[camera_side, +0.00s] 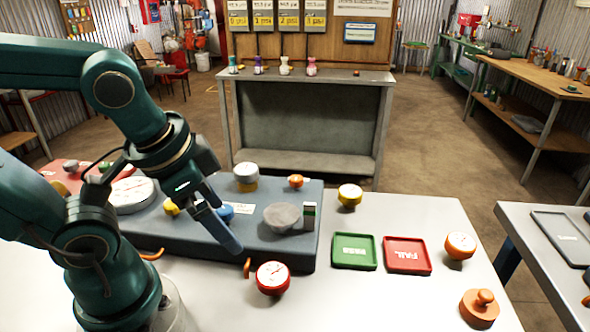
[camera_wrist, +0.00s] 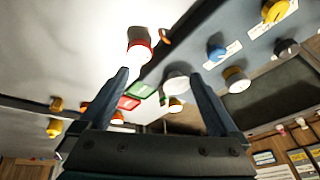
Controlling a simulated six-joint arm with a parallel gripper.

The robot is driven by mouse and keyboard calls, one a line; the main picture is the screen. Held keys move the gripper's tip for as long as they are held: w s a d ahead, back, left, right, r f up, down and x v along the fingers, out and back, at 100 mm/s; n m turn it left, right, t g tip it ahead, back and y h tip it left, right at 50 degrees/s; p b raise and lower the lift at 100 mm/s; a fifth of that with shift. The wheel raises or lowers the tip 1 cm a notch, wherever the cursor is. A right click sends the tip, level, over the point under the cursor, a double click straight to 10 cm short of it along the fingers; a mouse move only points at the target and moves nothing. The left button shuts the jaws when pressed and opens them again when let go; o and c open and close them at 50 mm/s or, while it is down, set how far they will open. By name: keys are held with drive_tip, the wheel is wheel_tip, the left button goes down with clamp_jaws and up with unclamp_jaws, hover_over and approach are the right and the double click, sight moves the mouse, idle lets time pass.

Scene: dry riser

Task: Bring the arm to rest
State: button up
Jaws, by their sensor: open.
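My gripper (camera_side: 224,230) hangs over the blue-grey riser block (camera_side: 275,250), with its fingers pointing down toward the right. In the wrist view my gripper (camera_wrist: 160,78) shows two dark fingers spread wide apart. Nothing is held between them. A red-rimmed gauge (camera_side: 272,278) sits on the white bench in front of the block, apart from the fingers. It also shows beyond the left finger in the wrist view (camera_wrist: 139,50).
A green PASS tray (camera_side: 354,252) and red FAIL tray (camera_side: 407,256) lie empty on the bench. A yellow gauge (camera_side: 349,196), an orange gauge (camera_side: 460,246) and an orange knobbed piece (camera_side: 479,308) stand around them. A grey bowl-like fitting (camera_side: 282,217) is on the block.

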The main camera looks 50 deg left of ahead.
drive_tip(key=shift+w+d+r+n+t+h, duration=0.3)
drive_tip(key=shift+d+r+n+t+h, duration=0.3)
drive_tip(key=shift+n, duration=0.5)
drive_tip(key=shift+r, duration=0.1)
idle(0.4)
